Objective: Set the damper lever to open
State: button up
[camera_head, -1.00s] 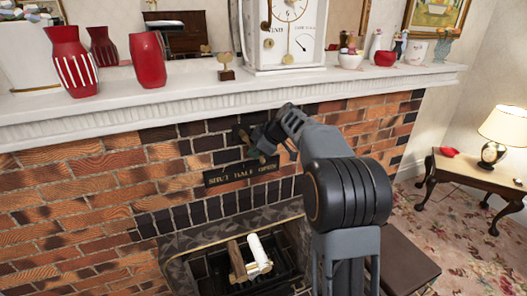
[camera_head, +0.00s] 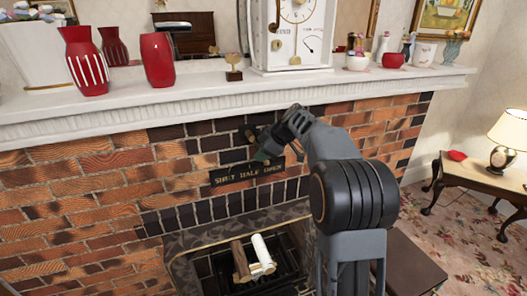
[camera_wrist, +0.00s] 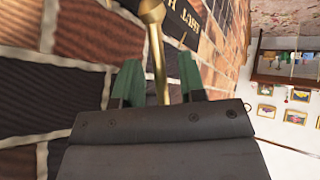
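The damper lever is a brass rod with a round knob (camera_wrist: 153,11), seen close up in the wrist view. Its shaft passes between the two green fingers of my gripper (camera_wrist: 158,82), with a visible gap on each side, so the gripper looks open around it. A dark plate (camera_head: 247,174) on the brick front reads SHUT, HALF, OPEN in gold letters. Part of it also shows in the wrist view (camera_wrist: 183,14). In the head view my gripper (camera_head: 268,150) is just above the plate's right half, and it mostly hides the lever, so its setting cannot be told.
The white mantel shelf (camera_head: 190,94) juts out above my gripper, with red vases (camera_head: 157,60) and a white clock (camera_head: 293,40) on it. Below is the firebox with logs (camera_head: 262,254). A side table (camera_head: 478,178) with a lamp stands at the right.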

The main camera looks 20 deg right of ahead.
jog(key=s+d+r+b, duration=0.1)
jog(key=s+d+r, duration=0.2)
jog(key=s+d, duration=0.7)
jog(key=shift+s+d+r, duration=0.2)
jog(key=shift+s+r, duration=0.1)
jog(key=shift+s, duration=0.2)
jog(key=shift+c, duration=0.4)
